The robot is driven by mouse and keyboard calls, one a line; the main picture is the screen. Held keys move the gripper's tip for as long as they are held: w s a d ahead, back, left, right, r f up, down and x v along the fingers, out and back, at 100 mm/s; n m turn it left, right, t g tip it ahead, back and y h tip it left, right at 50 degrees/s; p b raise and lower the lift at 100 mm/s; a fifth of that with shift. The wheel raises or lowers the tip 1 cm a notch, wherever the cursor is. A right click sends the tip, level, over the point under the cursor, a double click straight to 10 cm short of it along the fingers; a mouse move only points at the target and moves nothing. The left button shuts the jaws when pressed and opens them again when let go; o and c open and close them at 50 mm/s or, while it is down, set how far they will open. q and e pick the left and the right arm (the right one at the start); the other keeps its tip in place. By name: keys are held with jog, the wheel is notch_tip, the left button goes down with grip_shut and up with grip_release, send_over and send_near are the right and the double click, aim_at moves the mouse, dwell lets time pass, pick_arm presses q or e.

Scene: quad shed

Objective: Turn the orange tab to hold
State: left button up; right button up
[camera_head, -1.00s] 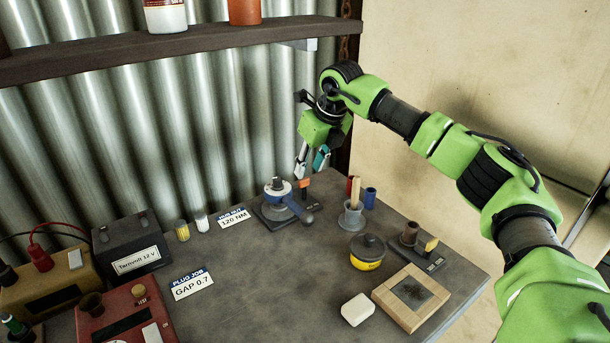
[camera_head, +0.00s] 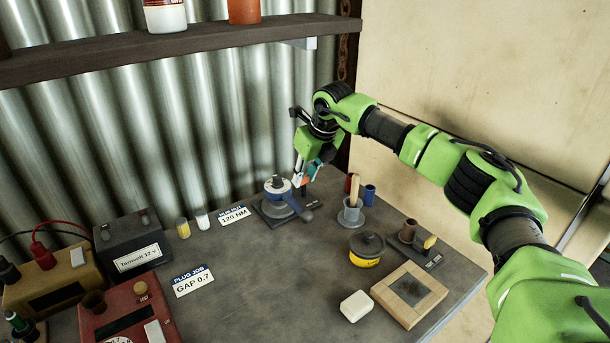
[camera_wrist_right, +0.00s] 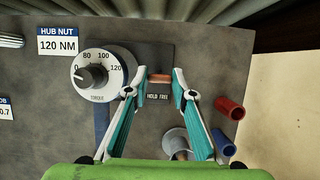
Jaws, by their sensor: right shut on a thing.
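The orange tab (camera_wrist_right: 160,78) stands on the dark plate (camera_wrist_right: 150,55) beside the torque dial (camera_wrist_right: 101,73), above a label reading HOLD FREE in the right wrist view. My right gripper (camera_wrist_right: 157,88) is shut on the tab, with one fingertip at each end of it. In the head view the right gripper (camera_head: 304,183) reaches down from the back right and mostly hides the tab. The dial has a grey knob and marks of 0, 80, 100 and 120. Which word the tab points to is hard to tell. My left gripper is not in view.
A grey cup (camera_head: 351,216) with a wooden-handled tool and a blue tube (camera_head: 369,195) stand just right of the gripper. A HUB NUT 120 NM card (camera_head: 234,215) lies to the left. The shelf (camera_head: 180,54) is above.

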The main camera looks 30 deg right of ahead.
jog(key=shift+m, duration=0.4)
jog(key=m+h, duration=0.1)
jog(key=m, duration=0.1)
jog(key=m+h+b, duration=0.1)
jog(key=m, duration=0.1)
jog(key=shift+w+a+m, duration=0.1)
jog(key=shift+a+m, duration=0.1)
jog(key=shift+m, duration=0.1)
jog(key=m+h+b, duration=0.1)
jog(key=m, duration=0.1)
jog(key=shift+m, duration=0.4)
jog(key=m+g+h, duration=0.1)
jog(key=m, duration=0.1)
jog(key=shift+w+a+m, duration=0.1)
jog(key=shift+m, duration=0.2)
jog(key=m+g, duration=0.1)
jog(key=m, duration=0.2)
jog(key=shift+r+m+h, duration=0.15)
jog(key=shift+m+h, duration=0.15)
jog(key=shift+h, duration=0.1)
jog(key=shift+w+m+g+p, duration=0.15)
jog(key=shift+m+g+p, duration=0.65)
jog(key=shift+m, duration=1)
